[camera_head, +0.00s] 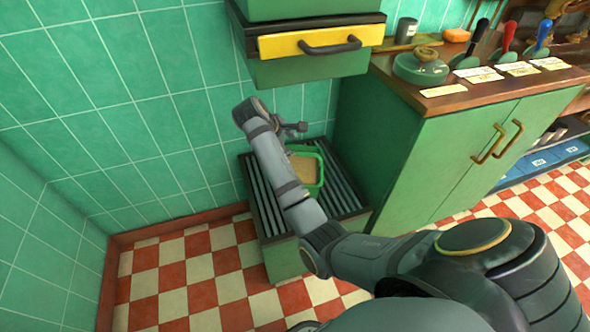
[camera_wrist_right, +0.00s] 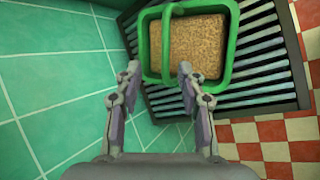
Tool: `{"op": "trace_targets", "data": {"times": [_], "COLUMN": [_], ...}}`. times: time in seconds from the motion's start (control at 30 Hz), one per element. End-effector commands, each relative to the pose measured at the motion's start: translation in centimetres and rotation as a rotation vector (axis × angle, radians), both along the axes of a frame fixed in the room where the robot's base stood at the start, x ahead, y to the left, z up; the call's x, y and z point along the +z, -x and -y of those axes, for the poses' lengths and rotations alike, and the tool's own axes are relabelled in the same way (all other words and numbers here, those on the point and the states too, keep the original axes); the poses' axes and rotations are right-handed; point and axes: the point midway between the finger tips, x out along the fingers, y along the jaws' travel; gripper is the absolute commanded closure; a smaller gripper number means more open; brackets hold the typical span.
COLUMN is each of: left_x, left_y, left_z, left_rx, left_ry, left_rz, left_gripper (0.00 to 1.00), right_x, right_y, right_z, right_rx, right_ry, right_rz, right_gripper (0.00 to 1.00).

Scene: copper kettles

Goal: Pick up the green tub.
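The green tub (camera_head: 319,170) stands on the slatted top of a low green stand (camera_head: 346,199). It is an open tub with a tan, grainy block or filling in it, partly hidden by my right arm in the head view. In the right wrist view the tub (camera_wrist_right: 233,77) is at the top, just beyond my fingertips. My right gripper (camera_wrist_right: 158,70) is open, its two fingers apart on either side of the tub's near-left part, with nothing clearly held. In the head view the right gripper (camera_head: 295,128) is above and behind the tub. My left gripper is not in view.
A green drawer cabinet with a yellow front (camera_head: 310,42) hangs above the stand. A green cupboard (camera_head: 425,150) with a wooden top stands to the right. The tiled wall (camera_head: 120,110) is close behind. The checkered floor (camera_head: 180,280) is clear at the front left.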

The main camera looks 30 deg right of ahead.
Motion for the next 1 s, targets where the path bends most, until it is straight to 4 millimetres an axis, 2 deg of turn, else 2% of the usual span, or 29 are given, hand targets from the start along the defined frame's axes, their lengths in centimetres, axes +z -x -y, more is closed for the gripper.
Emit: {"op": "trace_targets", "data": {"times": [0.07, 0.23, 0.4, 0.53, 0.63, 0.7, 0.8, 1.0], "left_x": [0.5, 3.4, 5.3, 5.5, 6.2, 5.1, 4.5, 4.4], "left_y": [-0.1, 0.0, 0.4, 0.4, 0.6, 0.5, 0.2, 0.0], "left_z": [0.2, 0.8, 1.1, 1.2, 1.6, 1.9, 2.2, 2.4], "left_rx": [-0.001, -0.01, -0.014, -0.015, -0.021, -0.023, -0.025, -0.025], "left_ry": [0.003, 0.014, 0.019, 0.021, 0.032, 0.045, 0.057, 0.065], "left_rz": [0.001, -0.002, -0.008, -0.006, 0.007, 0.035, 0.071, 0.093], "left_gripper": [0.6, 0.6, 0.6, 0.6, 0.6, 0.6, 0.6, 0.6], "right_x": [-0.8, -3.3, -4.4, -4.7, -6.3, -7.7, -8.6, -9.0], "right_y": [-0.1, -0.6, -0.9, -1.0, -1.1, -1.2, -1.5, -1.7], "right_z": [0.4, 2.1, 2.9, 3.0, 3.6, 4.0, 4.8, 5.2], "right_rx": [-0.001, -0.001, -0.001, 0.0, -0.001, -0.001, -0.001, 0.0], "right_ry": [0.001, 0.002, 0.001, -0.001, 0.001, 0.002, 0.001, -0.001], "right_rz": [-0.002, -0.002, -0.001, -0.001, -0.001, -0.003, -0.001, 0.001], "right_gripper": [0.6, 0.6, 0.6, 0.6, 0.6, 0.6, 0.6, 0.6]}}
